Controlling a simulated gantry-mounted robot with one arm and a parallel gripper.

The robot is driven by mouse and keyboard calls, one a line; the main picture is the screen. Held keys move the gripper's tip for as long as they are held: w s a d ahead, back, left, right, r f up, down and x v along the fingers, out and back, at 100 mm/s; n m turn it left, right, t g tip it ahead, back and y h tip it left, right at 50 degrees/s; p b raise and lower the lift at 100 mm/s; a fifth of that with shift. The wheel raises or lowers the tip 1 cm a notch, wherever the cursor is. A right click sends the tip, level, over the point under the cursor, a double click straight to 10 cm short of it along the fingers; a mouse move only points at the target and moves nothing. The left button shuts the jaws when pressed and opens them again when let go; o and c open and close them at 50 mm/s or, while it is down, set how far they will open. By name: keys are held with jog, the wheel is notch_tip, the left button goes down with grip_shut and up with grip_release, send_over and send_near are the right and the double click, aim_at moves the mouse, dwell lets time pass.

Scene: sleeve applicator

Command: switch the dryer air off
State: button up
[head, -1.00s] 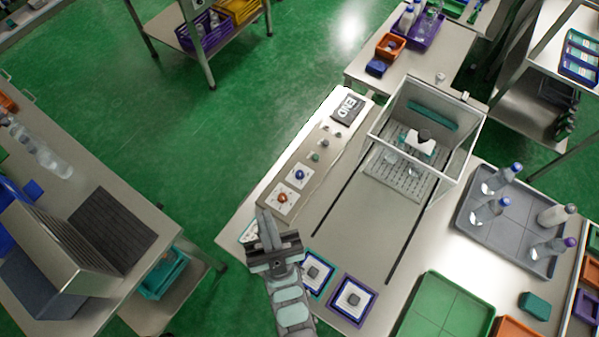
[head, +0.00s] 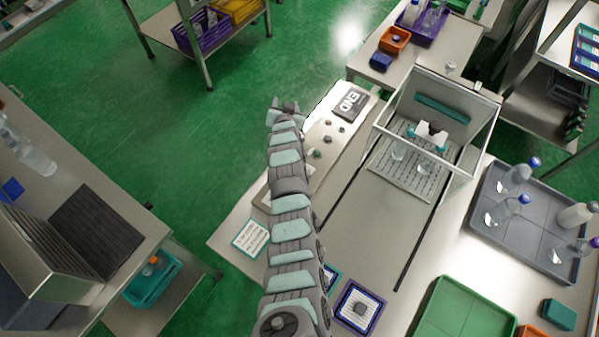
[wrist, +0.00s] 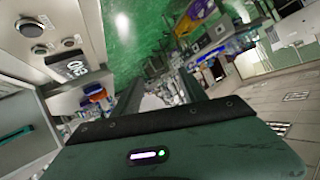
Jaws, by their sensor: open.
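The pale control panel (head: 305,180) runs along the left side of the machine. Small grey and green knobs (head: 317,154) show on its upper half. I cannot tell which control is the dryer air. My arm covers the panel's lower part, where the blue and orange knobs are hidden. My gripper (head: 286,104) is open and empty, above and beyond the panel's left edge, left of the END sign (head: 350,103).
A clear-walled enclosure (head: 388,104) stands right of the panel. A grey tray (head: 505,240) with several bottles and a green tray (head: 455,312) lie further right. A small printed card (head: 250,238) lies at the table's left edge. Open green floor (head: 150,120) is at left.

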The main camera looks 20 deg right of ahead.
jog(key=s+d+f+m+g+b, duration=0.2)
jog(key=d+f+m+g, duration=0.1)
jog(key=d+f+g, duration=0.1)
jog(key=s+a+f+m+g+y+b, duration=0.1)
jog(key=s+a+m+g+y+b, duration=0.1)
jog(key=s+g, duration=0.35)
jog(key=s+a+m+g+y+b, duration=0.1)
jog(key=s+a+m+g+b, duration=0.15)
jog(key=s, duration=0.55)
jog(key=shift+g, duration=0.3)
jog(key=f+b, duration=0.1)
jog(key=f, duration=0.2)
jog(key=f+b, duration=0.1)
jog(key=f, duration=0.3)
jog(key=d+f+b, duration=0.1)
jog(key=f, duration=0.2)
jog(key=shift+s+f, duration=0.1)
jog(key=shift+f, duration=0.25)
jog(key=shift+a, duration=0.1)
grip_shut()
